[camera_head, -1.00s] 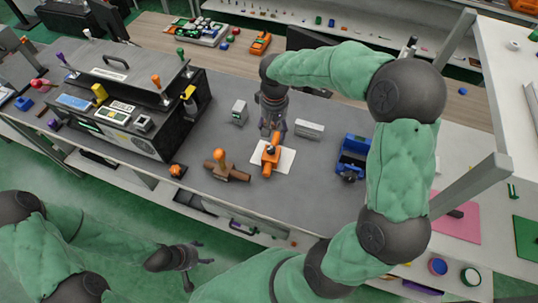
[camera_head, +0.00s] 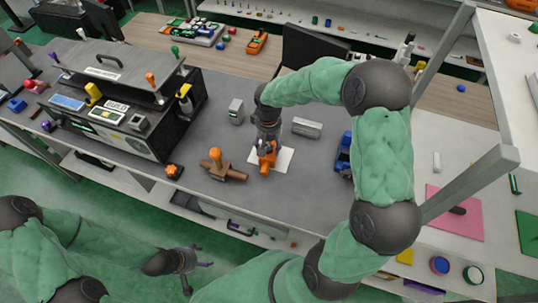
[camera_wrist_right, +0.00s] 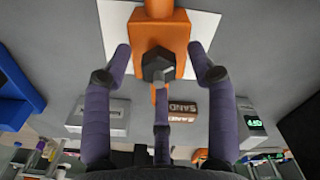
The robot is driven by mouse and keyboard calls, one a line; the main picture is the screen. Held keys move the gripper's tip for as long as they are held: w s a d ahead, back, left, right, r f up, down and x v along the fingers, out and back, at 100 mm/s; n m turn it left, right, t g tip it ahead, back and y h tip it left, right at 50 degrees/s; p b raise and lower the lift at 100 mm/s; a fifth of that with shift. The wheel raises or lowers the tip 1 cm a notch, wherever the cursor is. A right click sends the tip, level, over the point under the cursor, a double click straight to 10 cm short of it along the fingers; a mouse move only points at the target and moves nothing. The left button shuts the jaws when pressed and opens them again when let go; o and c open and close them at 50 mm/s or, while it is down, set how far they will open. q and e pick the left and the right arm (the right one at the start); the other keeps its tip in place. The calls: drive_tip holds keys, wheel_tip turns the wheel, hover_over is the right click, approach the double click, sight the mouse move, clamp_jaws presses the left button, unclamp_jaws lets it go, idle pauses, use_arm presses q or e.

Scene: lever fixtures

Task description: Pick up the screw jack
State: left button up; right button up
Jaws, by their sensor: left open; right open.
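The orange piece with a dark hexagonal head, which I take for the screw jack (camera_head: 264,165), stands on a white sheet (camera_head: 285,157) on the grey bench. In the right wrist view, its orange body (camera_wrist_right: 173,33) and hex head (camera_wrist_right: 157,65) show up close. My right gripper (camera_head: 267,145) is open over it, also seen in the wrist view (camera_wrist_right: 165,66). Its fingers lie on either side of the hex head, with visible gaps. My left gripper (camera_head: 203,266) is open and empty, low in front of the bench, away from the jack.
A brown fixture with an orange ball knob (camera_head: 215,155) stands just left of the sheet. Grey boxes (camera_head: 307,128) (camera_head: 236,111) stand behind and a blue device (camera_head: 343,155) to the right. A large black machine (camera_head: 125,110) fills the bench's left side.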

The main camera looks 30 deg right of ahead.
clamp_jaws()
drive_tip(key=shift+r, duration=0.15)
